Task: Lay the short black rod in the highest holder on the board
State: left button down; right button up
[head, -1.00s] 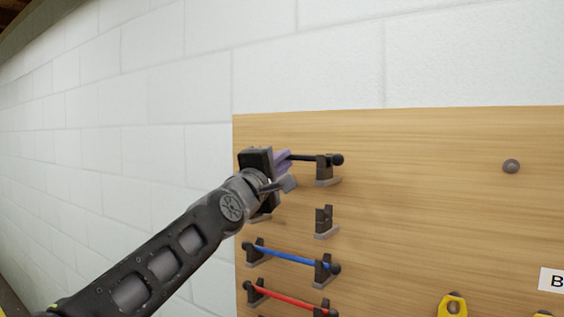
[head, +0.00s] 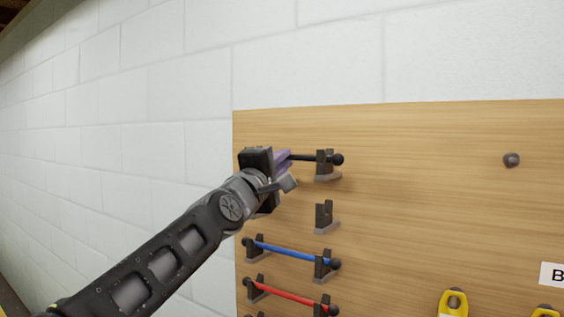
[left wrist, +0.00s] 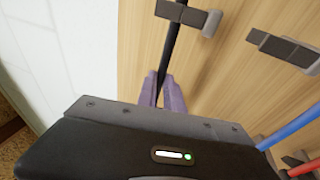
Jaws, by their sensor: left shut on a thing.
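The short black rod (head: 305,158) is at the top left of the wooden board. My left gripper (head: 284,160) is shut on the rod near its left part. The rod's ball-ended right end meets the right bracket of the highest holder (head: 326,167). I cannot tell whether it rests fully in the notch. The left bracket of that holder is hidden behind my gripper. In the left wrist view the rod (left wrist: 172,45) runs up from between the purple fingertips (left wrist: 161,92) to the bracket (left wrist: 190,14). My right gripper is not in view.
Below, one bracket of an empty holder (head: 325,217) shows. Under it a blue rod (head: 290,253) and a red rod (head: 290,294) lie in their holders. A grey knob (head: 511,160) and yellow tags (head: 453,304) are to the right. White block wall (head: 150,90) lies left of the board.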

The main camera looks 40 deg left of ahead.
pick_arm(q)
jog(key=c, duration=1.4)
grip_release()
jog(key=shift+s+f, duration=0.1)
jog(key=b+v, duration=0.2)
jog(key=v, duration=0.5)
jog(key=shift+s+d, duration=0.15)
jog(key=shift+s, duration=0.2)
